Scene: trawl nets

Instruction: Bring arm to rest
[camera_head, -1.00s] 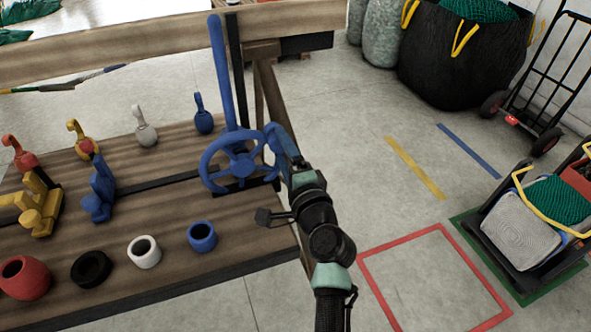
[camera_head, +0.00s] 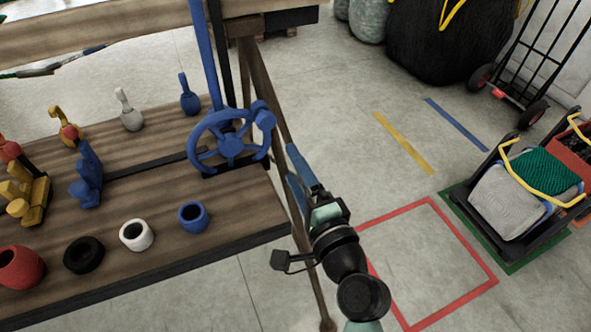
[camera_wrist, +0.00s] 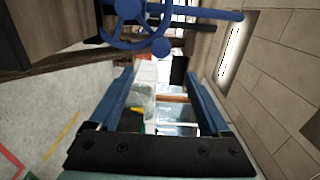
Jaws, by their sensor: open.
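My gripper (camera_head: 297,178) has two blue fingers. It is open and empty, in the air just off the right end of the wooden workbench (camera_head: 235,213). It points up toward the back of the scene. In the wrist view the two fingers of my gripper (camera_wrist: 158,100) stand wide apart with nothing between them. The blue handwheel (camera_head: 231,147) on the bench is to the left of the fingers, and they are apart from it. The handwheel also shows at the top of the wrist view (camera_wrist: 128,38).
Several hooks, with a blue one (camera_head: 190,97), and rings, with a blue one (camera_head: 193,216), stand on the bench. A post (camera_head: 282,150) is behind the gripper. A red floor square (camera_head: 430,262) and a loaded cart (camera_head: 515,198) are at right; open floor lies between.

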